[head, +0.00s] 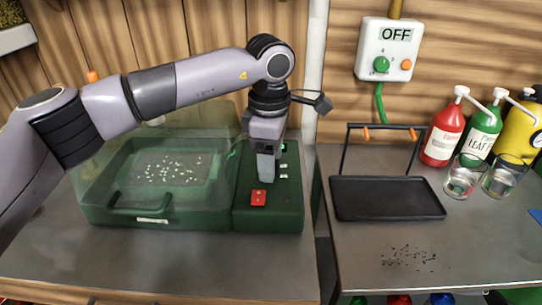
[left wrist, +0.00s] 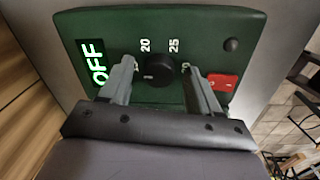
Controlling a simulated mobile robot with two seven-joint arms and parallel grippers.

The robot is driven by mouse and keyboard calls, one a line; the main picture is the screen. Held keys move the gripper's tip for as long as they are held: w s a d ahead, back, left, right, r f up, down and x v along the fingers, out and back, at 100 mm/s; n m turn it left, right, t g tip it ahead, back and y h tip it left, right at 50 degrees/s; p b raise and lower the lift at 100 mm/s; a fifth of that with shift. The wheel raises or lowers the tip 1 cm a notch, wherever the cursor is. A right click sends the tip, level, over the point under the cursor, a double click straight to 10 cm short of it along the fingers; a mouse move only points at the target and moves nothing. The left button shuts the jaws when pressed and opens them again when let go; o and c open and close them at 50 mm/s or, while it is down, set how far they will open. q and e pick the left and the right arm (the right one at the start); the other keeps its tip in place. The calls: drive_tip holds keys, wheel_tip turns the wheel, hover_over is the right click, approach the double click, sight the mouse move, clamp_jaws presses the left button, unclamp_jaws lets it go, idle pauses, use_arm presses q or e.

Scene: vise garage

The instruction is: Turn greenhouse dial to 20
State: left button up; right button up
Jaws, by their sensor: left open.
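The greenhouse is a green tray (head: 150,215) under a clear cover, with a green control box (head: 270,218) at its right end. In the left wrist view the box's panel (left wrist: 195,25) carries a round black dial (left wrist: 160,70). Labels 20 and 25 show above the dial; labels beside it are partly hidden by my fingers. A small light mark shows on the dial's left part. The green display (left wrist: 94,62) reads OFF. My left gripper (head: 266,178) points down over the box, open, its fingers on either side of the dial; contact is unclear. My right gripper is out of view.
A red switch (left wrist: 223,82) lies just right of my fingers, near a dark knob (left wrist: 231,45). The clear cover (head: 100,165) stands left of my gripper. A black tray (head: 385,198), bottles and glasses are on the right counter. A wall box (head: 385,50) reads OFF.

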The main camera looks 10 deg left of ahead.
use_arm(q)
drive_tip(key=c, duration=1)
drive_tip(key=shift+c, duration=0.2)
drive_tip(key=m, duration=0.5)
drive_tip(key=shift+m, duration=0.3)
drive_tip(key=m, duration=0.2)
drive_tip(key=shift+a+m+p, duration=0.1)
drive_tip(key=shift+m+p, duration=0.2)
drive_tip(key=shift+p, duration=0.05)
drive_tip(key=shift+m+h, duration=0.3)
drive_tip(key=shift+m, duration=1.5)
drive_tip(key=shift+s, duration=0.1)
